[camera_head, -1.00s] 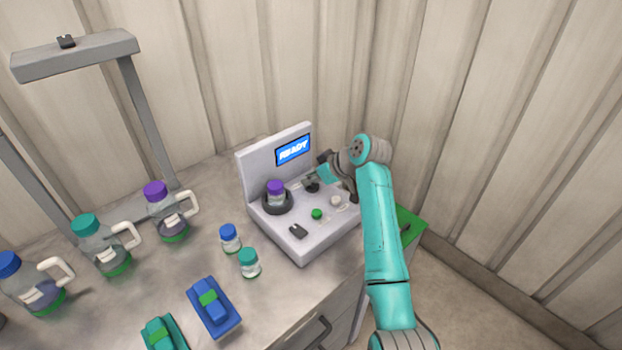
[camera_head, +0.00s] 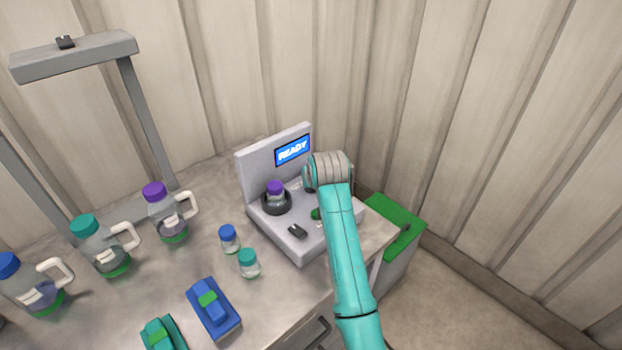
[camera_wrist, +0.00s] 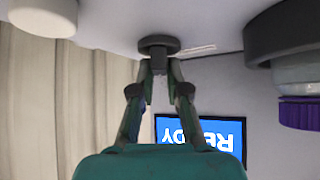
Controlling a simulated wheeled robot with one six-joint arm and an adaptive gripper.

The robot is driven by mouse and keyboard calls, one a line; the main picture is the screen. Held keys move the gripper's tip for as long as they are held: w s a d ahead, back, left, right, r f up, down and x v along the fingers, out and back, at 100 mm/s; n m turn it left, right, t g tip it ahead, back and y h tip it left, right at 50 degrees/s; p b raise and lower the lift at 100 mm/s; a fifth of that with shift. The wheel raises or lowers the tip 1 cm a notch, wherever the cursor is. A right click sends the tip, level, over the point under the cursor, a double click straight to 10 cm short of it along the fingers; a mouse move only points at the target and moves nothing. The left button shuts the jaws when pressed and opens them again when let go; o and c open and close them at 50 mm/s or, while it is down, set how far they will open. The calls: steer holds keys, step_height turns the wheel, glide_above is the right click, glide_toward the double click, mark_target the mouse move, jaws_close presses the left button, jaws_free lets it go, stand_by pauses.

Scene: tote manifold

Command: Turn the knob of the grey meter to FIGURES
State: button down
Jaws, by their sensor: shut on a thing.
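The grey meter (camera_head: 258,165) stands at the table's right end, its blue screen (camera_head: 292,151) reading READY. In the wrist view, seen upside down, a dark round knob (camera_wrist: 158,43) sits on the meter's deck. My gripper (camera_wrist: 160,68) is shut on this knob, a finger on each side. In the head view my arm hides the gripper and the knob. A pale marking (camera_wrist: 198,50) lies beside the knob, too small to read, so I cannot tell the knob's setting.
A purple-capped jar (camera_head: 275,188) sits in a dark ring (camera_head: 277,206) on the meter. A white round part (camera_wrist: 42,14) is near my gripper. A black switch (camera_head: 298,231) is at the deck's front. Small jars (camera_head: 229,239) and jugs (camera_head: 170,215) stand left.

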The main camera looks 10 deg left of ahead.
stand_by(0.3)
steer(key=c, duration=1.2)
jaws_free()
steer(key=shift+o, duration=0.2)
steer(key=v, duration=1.2)
steer(key=shift+s+a+f, duration=0.1)
steer(key=shift+s, duration=0.05)
